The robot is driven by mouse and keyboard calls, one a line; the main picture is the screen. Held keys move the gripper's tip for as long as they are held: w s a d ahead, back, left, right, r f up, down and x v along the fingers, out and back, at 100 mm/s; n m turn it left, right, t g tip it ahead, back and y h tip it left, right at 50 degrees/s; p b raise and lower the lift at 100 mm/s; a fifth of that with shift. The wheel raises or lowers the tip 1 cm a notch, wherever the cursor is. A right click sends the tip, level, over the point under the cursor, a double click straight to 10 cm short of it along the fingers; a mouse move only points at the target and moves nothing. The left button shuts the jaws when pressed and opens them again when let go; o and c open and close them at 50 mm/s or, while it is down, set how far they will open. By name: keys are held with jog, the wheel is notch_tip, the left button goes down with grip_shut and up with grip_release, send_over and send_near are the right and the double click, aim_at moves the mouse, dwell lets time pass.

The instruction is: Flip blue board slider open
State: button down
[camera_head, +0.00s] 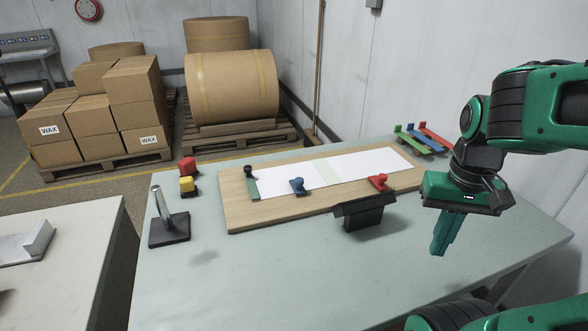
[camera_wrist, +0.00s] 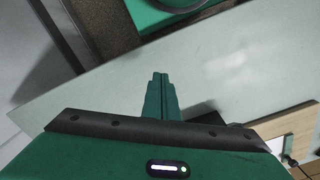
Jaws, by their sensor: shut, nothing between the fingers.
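A wooden board (camera_head: 238,208) with white paper (camera_head: 350,166) lies on the table in the head view. A blue slider (camera_head: 297,186) sits at the board's near edge, about mid-length, against the paper. A red slider (camera_head: 378,182) is to its right, and a green piece with a black knob (camera_head: 251,180) is at the paper's left end. My gripper (camera_head: 439,250) is shut and empty above the table, right of the board and apart from the blue slider. In the wrist view my closed fingers (camera_wrist: 160,80) point over bare table; a board corner (camera_wrist: 300,122) shows at right.
A black holder (camera_head: 364,214) stands in front of the red slider. A metal post on a black base (camera_head: 169,228) and red (camera_head: 187,166) and yellow (camera_head: 187,185) blocks stand left. Coloured tools (camera_head: 424,137) lie at the back right. The table's front is mostly clear.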

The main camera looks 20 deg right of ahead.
jog(key=w+a+r+n, duration=0.1)
jog(key=w, duration=0.5)
jog(key=w+a+r+n+t, duration=0.1)
jog(key=w+r, duration=0.1)
jog(key=w, duration=0.5)
jog(key=w+a+r+n+t, duration=0.1)
jog(key=w+r+n, duration=0.1)
jog(key=w, duration=0.5)
jog(key=shift+a+r+h, duration=0.15)
jog(key=shift+a+h, duration=0.1)
jog(key=shift+h, duration=0.15)
jog(key=w+a+r+n+t, duration=0.1)
jog(key=w+a+n, duration=0.1)
jog(key=w+a, duration=0.6)
jog(key=n+t+y, duration=0.1)
jog(key=n, duration=0.1)
send_over(293, 181)
jog(key=s, duration=0.1)
jog(key=shift+s+d+r, duration=0.1)
jog(key=shift+s+r, duration=0.05)
jog(key=shift+r, duration=0.15)
jog(key=shift+f, duration=0.15)
jog(key=x, duration=1)
jog(key=shift+s+d, duration=0.1)
jog(key=shift+s, duration=1)
jog(key=shift+s+d+f, duration=0.1)
jog(key=shift+s+d, duration=0.05)
jog(key=shift+s, duration=0.75)
